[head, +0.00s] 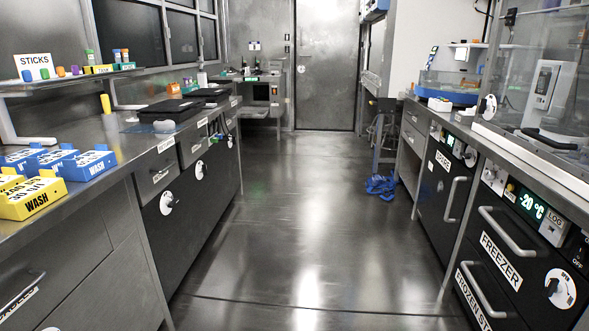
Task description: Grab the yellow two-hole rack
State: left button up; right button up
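A small yellow rack (102,69) sits on the raised shelf above the left bench, toward the shelf's far end. A green-capped tube (89,57) stands at its left end; I cannot make out its holes at this size. Neither of my grippers shows in the head view.
Blue WASH boxes (88,165) stand behind the yellow box. A STICKS sign (33,67) and coloured caps share the shelf (50,86). A freezer (505,250) lines the right side. The aisle floor (305,220) is open, with a blue tangle (381,186) farther back.

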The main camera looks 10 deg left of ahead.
aim_at(97, 69)
jog(key=i, duration=2.6)
jog(key=i+u, duration=0.1)
jog(key=i, duration=0.4)
jog(key=i+l+u, duration=0.15)
jog(key=i, duration=0.35)
jog(key=i+l+u, duration=0.1)
jog(key=i, duration=0.4)
jog(key=i+l+u, duration=0.1)
jog(key=i, duration=0.35)
jog(key=l+u, duration=0.1)
jog(key=u, duration=2.7)
jog(key=l, duration=0.1)
